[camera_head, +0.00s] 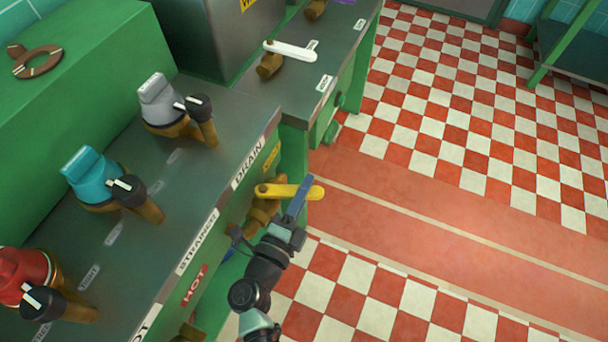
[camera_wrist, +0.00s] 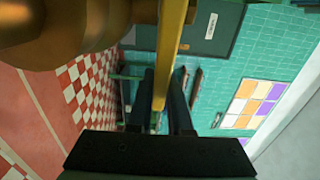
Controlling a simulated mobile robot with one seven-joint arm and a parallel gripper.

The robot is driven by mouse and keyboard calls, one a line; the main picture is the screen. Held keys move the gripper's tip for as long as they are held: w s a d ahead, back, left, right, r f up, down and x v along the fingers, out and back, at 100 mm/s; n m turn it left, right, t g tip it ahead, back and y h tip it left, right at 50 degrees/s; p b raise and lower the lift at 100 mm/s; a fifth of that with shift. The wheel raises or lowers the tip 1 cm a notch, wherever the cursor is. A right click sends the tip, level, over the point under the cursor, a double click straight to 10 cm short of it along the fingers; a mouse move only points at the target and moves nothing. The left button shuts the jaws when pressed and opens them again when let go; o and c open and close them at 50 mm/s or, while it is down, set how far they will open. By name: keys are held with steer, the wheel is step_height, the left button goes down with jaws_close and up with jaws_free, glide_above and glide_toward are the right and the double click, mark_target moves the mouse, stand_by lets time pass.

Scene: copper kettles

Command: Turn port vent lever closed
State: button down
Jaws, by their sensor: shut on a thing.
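A yellow lever (camera_head: 270,190) sticks out to the right from a brass valve (camera_head: 262,214) on the front of the near bench. It lies about level in the head view. My gripper (camera_head: 301,191) is shut on the lever near its outer end. In the wrist view the yellow lever (camera_wrist: 171,50) runs down between the two fingers of my gripper (camera_wrist: 163,96), and the brass valve (camera_wrist: 60,30) fills the upper left. The fingers hide part of the lever. I see no readable label naming it the port vent.
White (camera_head: 155,100), teal (camera_head: 90,178) and red (camera_head: 22,275) valve tops with dark knobs stand on the bench. A "DRAIN" label (camera_head: 248,163) is on its edge. A white lever (camera_head: 290,50) is on the farther bench. The floor (camera_head: 440,220) to the right is clear.

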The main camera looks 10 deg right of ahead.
steer(key=shift+s+a+m+g+h, duration=0.1)
steer(key=shift+s+m+g+h, duration=0.45)
steer(key=shift+m+g+h, duration=0.35)
steer(key=c, duration=0.8)
jaws_free()
steer(key=shift+c, duration=0.2)
steer(key=shift+w+n+t, duration=0.1)
steer(key=shift+n+t, duration=0.2)
steer(key=shift+t, duration=0.1)
